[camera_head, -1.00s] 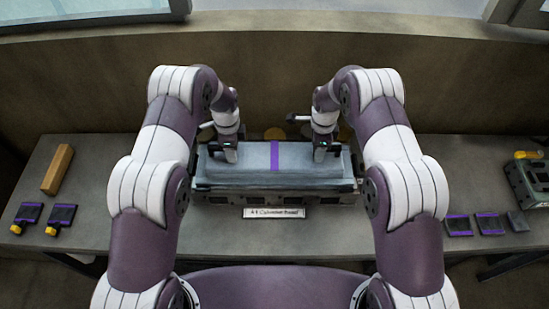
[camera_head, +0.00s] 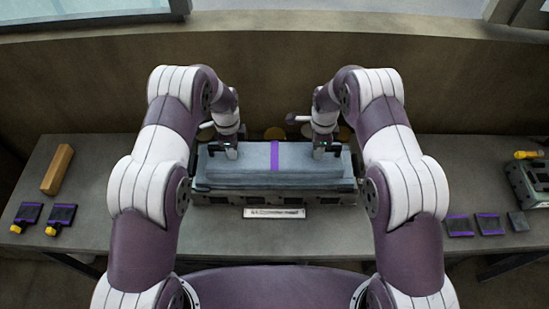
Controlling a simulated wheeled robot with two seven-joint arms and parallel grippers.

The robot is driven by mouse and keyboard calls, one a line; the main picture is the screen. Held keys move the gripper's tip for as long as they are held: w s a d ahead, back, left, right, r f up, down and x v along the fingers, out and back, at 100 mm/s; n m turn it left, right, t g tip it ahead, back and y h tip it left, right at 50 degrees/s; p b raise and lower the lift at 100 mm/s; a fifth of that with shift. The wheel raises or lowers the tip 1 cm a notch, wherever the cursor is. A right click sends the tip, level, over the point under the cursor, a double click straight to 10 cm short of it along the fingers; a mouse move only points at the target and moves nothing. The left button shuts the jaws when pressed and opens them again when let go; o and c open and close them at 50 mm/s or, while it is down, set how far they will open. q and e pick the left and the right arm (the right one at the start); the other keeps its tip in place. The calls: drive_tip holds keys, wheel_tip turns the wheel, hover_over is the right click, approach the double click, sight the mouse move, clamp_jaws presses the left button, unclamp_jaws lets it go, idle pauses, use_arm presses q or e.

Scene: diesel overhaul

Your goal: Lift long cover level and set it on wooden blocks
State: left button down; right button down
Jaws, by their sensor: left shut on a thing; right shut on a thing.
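The long cover (camera_head: 250,173) is grey-blue with a purple stripe across its middle. It looks level, over a dark engine part (camera_head: 330,199) in the middle of the table. I cannot tell whether there is a gap under it. My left gripper (camera_head: 231,153) is shut on the left part of the cover's top. My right gripper (camera_head: 321,153) is shut on the right part. The jaw contact is too small to see clearly. A long wooden block (camera_head: 57,170) lies at the left of the table; no second one shows clearly.
Two dark purple-striped pieces with yellow ends (camera_head: 61,219) lie front left. Several small dark pieces (camera_head: 488,224) and a green-grey part (camera_head: 530,184) are at the right. A label plate (camera_head: 274,213) is before the cover. Round yellowish things (camera_head: 275,134) stand behind it. Table (camera_head: 110,165) between block and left arm is clear.

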use_arm(q)
drive_tip(key=shift+w+r, duration=0.15)
drive_tip(key=shift+r, duration=0.05)
use_arm(e)
drive_tip(key=shift+w+r, duration=0.15)
idle(0.6)
